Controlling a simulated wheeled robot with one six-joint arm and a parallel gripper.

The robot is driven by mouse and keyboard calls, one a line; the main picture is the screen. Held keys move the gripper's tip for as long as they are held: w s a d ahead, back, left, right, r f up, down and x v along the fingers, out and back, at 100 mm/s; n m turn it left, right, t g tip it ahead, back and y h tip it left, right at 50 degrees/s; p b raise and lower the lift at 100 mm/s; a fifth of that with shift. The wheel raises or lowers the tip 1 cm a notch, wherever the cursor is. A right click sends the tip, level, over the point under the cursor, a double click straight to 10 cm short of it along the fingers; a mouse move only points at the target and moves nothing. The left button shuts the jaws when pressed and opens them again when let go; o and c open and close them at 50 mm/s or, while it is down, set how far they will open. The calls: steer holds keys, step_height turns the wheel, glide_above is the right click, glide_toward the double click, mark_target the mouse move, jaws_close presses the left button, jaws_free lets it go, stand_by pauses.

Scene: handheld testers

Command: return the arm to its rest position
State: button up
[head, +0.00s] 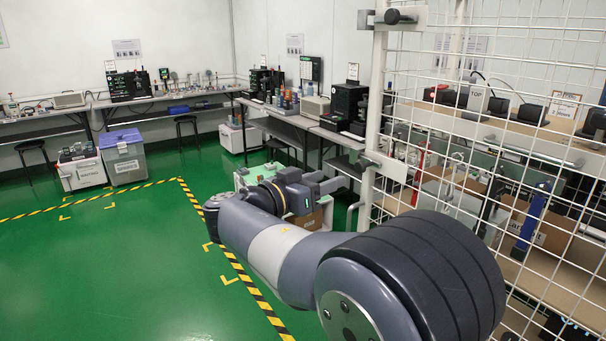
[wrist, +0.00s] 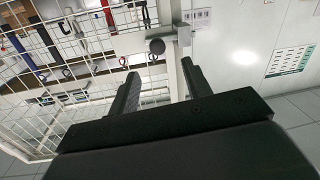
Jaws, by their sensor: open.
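My arm stretches from the lower right of the head view toward the white mesh fence. My gripper (head: 335,184) is at its far end, close to the fence's post in the picture. In the wrist view, the two dark fingers of my gripper (wrist: 160,85) stand wide apart with nothing between them. The white fence post (wrist: 176,80) and a round black knob (wrist: 157,46) show beyond the fingers. I cannot tell how far the fingertips are from the post. The rest position itself is not marked in any view.
The white mesh fence (head: 480,115) fills the right side, with benches of testers behind it. A long workbench (head: 160,98) runs along the back wall. The green floor (head: 110,265) is open inside yellow-black tape (head: 255,292).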

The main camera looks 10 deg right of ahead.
mark_target(361, 169)
steer(key=p+x, duration=0.1)
steer(key=x, duration=1)
steer(key=shift+s+r+p, duration=0.15)
steer(key=shift+s+p, duration=0.4)
steer(key=shift+p, duration=0.2)
steer(key=shift+d, duration=0.1)
steer(key=shift+s, duration=0.1)
